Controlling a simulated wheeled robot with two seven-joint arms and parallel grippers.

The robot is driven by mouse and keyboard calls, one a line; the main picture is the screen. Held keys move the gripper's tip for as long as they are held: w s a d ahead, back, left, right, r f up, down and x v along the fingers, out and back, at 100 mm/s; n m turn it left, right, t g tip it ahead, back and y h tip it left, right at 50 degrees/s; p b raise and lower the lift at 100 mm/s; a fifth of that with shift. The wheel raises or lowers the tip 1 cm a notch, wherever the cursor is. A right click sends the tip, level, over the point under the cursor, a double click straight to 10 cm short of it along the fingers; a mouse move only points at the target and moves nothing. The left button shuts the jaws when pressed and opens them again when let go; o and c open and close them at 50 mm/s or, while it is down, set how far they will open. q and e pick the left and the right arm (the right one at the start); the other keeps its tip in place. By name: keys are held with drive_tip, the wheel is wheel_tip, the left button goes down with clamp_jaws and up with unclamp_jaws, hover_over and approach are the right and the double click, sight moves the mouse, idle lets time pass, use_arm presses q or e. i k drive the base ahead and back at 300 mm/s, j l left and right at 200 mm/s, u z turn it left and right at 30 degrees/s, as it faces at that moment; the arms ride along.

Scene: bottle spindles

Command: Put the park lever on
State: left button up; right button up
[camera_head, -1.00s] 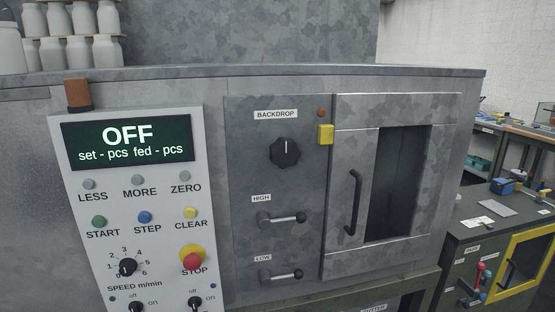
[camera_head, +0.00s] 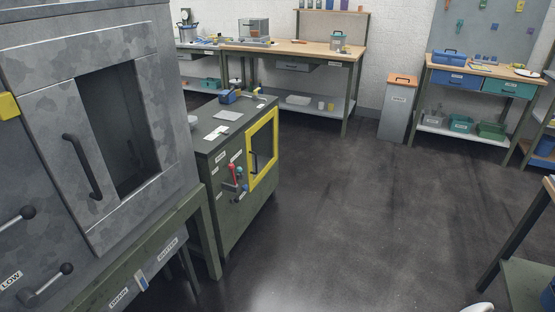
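A green cabinet (camera_head: 238,218) with a dark top stands right of the grey machine. On its front is a group of small levers: one with a red knob (camera_head: 231,169), and blue and teal ones close beside it. Small white labels (camera_head: 220,157) sit around them, too small to read now; I cannot tell which lever is the park lever or how it is set. Neither of my grippers is in view.
The grey machine (camera_head: 150,40) with a handled door and black-knobbed levers (camera_head: 62,270) fills the left. A yellow-framed door (camera_head: 262,148) is on the cabinet's right side. Workbenches (camera_head: 290,50) and a grey bin (camera_head: 398,108) line the back. The dark floor (camera_head: 350,220) ahead is clear.

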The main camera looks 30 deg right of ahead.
sight(231, 166)
drive_tip(key=z, duration=0.75)
drive_tip(key=i+u, duration=0.15)
drive_tip(key=i, duration=0.4)
drive_tip(key=i+l+u, duration=0.1)
drive_tip(key=i, duration=0.45)
drive_tip(key=i+l+u, duration=0.15)
drive_tip(key=i, duration=0.35)
drive_tip(key=i+l+u, duration=0.15)
drive_tip(key=i, duration=0.4)
drive_tip(key=l, duration=0.1)
